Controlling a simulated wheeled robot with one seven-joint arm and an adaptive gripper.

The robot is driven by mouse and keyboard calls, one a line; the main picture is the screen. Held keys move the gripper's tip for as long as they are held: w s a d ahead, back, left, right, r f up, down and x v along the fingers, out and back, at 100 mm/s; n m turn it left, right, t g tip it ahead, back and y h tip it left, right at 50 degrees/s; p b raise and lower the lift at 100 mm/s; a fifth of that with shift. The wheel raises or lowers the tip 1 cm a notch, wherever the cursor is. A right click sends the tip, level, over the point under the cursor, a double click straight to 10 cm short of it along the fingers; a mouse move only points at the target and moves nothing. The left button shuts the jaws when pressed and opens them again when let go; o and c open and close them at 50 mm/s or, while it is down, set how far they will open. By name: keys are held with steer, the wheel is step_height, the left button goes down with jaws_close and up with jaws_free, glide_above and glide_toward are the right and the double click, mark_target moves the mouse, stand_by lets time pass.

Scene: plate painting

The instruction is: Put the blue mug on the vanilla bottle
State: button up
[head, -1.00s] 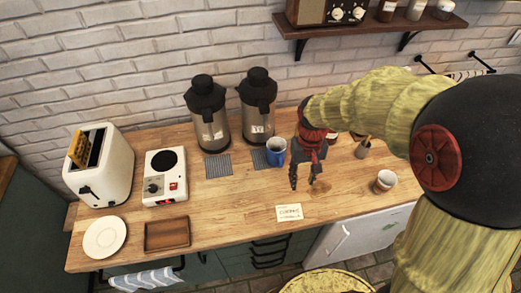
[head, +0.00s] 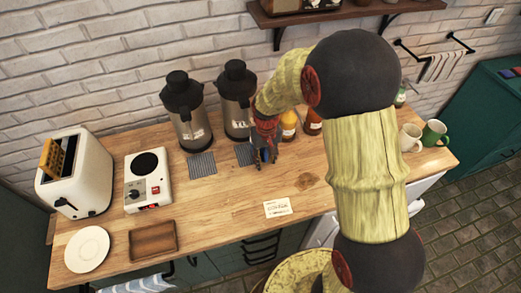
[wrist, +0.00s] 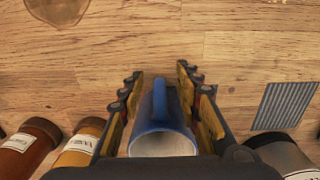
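The blue mug (wrist: 155,138) lies between the two fingers of my gripper (wrist: 160,95) in the wrist view, its handle toward the top of the picture. The fingers are spread on both sides of it, and I see narrow gaps. In the head view my gripper (head: 264,157) points down at the counter beside the dispensers and hides most of the mug. A yellow-orange bottle (head: 289,125) with a white label, apparently the vanilla one, stands just right of my gripper. It also shows in the wrist view (wrist: 85,138), its label hard to read.
A redder bottle (head: 313,122) stands right of the yellow one. Two dispensers (head: 188,112) with grey mats (head: 202,165) stand left of my gripper. A cream mug (head: 410,137) and a green mug (head: 434,133) are at the right. The front counter near the card (head: 277,207) is clear.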

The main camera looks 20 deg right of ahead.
steer(key=shift+f, duration=0.6)
steer(key=shift+c, duration=0.8)
jaws_close()
steer(key=shift+r, duration=0.1)
